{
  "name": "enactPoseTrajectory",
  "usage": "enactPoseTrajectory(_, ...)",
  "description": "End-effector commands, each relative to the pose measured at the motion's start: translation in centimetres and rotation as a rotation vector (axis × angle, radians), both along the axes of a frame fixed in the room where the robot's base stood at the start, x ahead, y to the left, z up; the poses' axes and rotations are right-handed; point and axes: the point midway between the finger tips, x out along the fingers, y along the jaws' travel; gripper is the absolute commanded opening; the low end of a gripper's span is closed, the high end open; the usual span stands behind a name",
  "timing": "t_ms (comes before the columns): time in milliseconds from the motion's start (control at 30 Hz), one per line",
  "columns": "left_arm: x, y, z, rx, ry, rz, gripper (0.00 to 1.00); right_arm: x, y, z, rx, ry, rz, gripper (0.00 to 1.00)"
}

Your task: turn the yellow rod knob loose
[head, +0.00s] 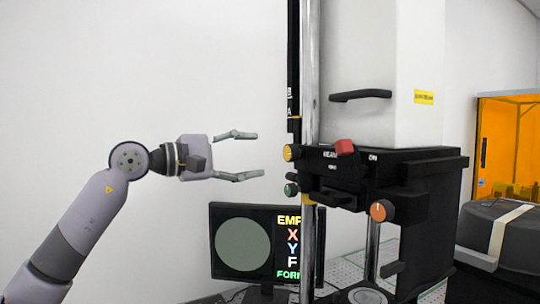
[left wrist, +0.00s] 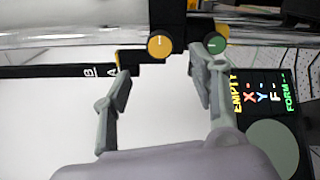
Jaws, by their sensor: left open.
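The yellow rod knob (head: 291,153) sits on the left side of the black instrument head, by the upright metal rod (head: 309,75). In the left wrist view the yellow knob (left wrist: 159,44) lies beyond the fingertips, nearly between their lines, with a short white mark on its face. My left gripper (head: 250,155) is open and empty, left of the knob and apart from it, its fingers pointing at the instrument. The gripper also shows in the left wrist view (left wrist: 160,82), fingers spread. My right gripper is not in view.
A green knob (head: 291,189) sits just below the yellow one, close to the lower finger's line. An orange knob (head: 382,210) and a red block (head: 345,146) are on the instrument. A monitor (head: 243,281) stands below the gripper.

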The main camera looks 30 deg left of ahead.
Motion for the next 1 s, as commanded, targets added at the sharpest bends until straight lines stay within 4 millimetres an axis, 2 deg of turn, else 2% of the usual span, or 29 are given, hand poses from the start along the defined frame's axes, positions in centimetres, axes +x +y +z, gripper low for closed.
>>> enactPoseTrajectory(133, -1.5, 1.0, -0.1, 0.001, 0.001, 0.002, 0.54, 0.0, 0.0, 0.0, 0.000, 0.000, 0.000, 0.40)
enactPoseTrajectory(300, -2.2, 1.3, -0.1, 0.000, 0.001, 0.000, 0.54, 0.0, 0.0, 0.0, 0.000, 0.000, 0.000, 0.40)
enactPoseTrajectory(1000, -2.2, 1.3, 0.0, 0.000, 0.000, 0.000, 0.54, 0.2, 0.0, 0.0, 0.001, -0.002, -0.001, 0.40)
